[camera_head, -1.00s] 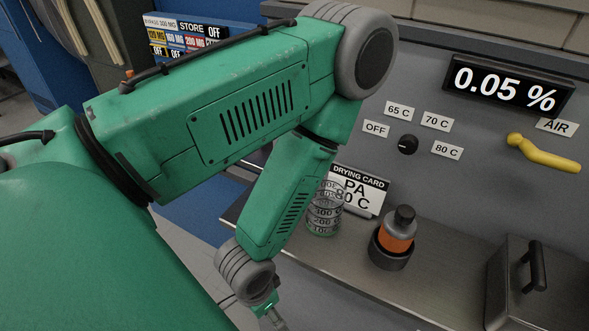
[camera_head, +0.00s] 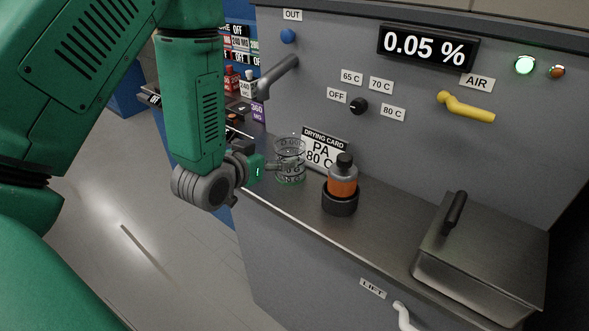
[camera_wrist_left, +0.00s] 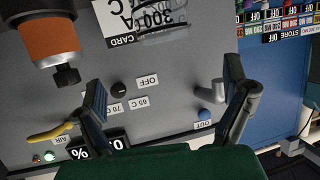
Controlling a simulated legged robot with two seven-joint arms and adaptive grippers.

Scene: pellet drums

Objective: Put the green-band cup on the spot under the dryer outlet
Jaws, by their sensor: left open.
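The cup (camera_head: 290,175) is clear with dark printed markings and a green tint near its base. It stands on the metal counter in front of the drying card. It also shows at the top of the left wrist view (camera_wrist_left: 162,32), partly cut off. My left gripper (camera_head: 281,166) is open, right beside the cup, and overlaps it in the head view; I cannot tell whether it touches. Its two fingers (camera_wrist_left: 165,85) are spread apart in the wrist view. The grey outlet pipe (camera_head: 278,77) sticks out below the OUT label. The spot under it is not clearly visible. My right gripper is not in view.
An orange-banded bottle (camera_head: 343,182) stands in a dark holder close to the cup's right. A lidded metal box (camera_head: 485,250) is farther right. The yellow AIR lever (camera_head: 466,107) is on the panel. Small coloured bottles (camera_head: 232,79) are behind my arm.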

